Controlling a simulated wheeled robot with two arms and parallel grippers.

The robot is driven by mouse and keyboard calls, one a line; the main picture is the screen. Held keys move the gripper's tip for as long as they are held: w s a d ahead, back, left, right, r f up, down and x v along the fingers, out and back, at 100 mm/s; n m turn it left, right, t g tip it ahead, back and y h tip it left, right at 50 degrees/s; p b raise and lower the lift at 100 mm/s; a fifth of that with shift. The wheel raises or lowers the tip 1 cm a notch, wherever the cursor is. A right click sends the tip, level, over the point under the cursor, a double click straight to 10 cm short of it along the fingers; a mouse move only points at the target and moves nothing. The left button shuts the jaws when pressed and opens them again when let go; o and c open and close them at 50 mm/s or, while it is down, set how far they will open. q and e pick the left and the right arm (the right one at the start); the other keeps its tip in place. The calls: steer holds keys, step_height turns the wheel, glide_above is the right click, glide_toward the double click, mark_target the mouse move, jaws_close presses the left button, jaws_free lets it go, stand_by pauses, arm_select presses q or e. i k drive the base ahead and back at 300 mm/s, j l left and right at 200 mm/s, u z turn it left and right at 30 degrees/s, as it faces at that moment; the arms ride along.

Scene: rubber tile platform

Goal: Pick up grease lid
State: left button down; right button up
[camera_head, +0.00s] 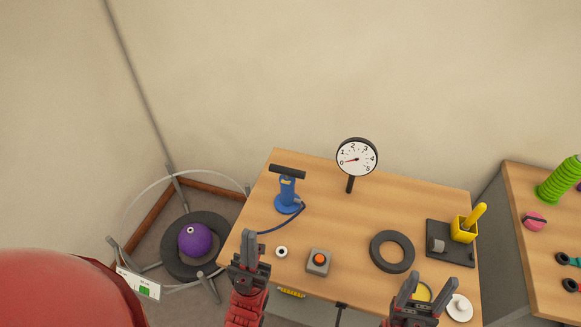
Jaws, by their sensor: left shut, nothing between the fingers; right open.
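A round white lid with a small knob (460,307), which looks like the grease lid, lies at the front right of the wooden table. A round pot with yellow contents (421,292), likely the grease, sits just left of it and is partly hidden by my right gripper. My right gripper (426,284) is open and empty, over the pot and left of the lid, apart from the lid in the picture. My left gripper (249,236) is shut and empty at the table's left front edge.
The table (330,214) also bears a blue pump (287,192), a dial gauge (357,158), a black ring (392,251), a button box (318,262), a small white ring (281,252) and a black tray with a yellow cup (464,230). A second table stands right.

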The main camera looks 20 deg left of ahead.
mark_target(459, 307)
steer(key=z, duration=1.25)
steer(key=u, duration=0.35)
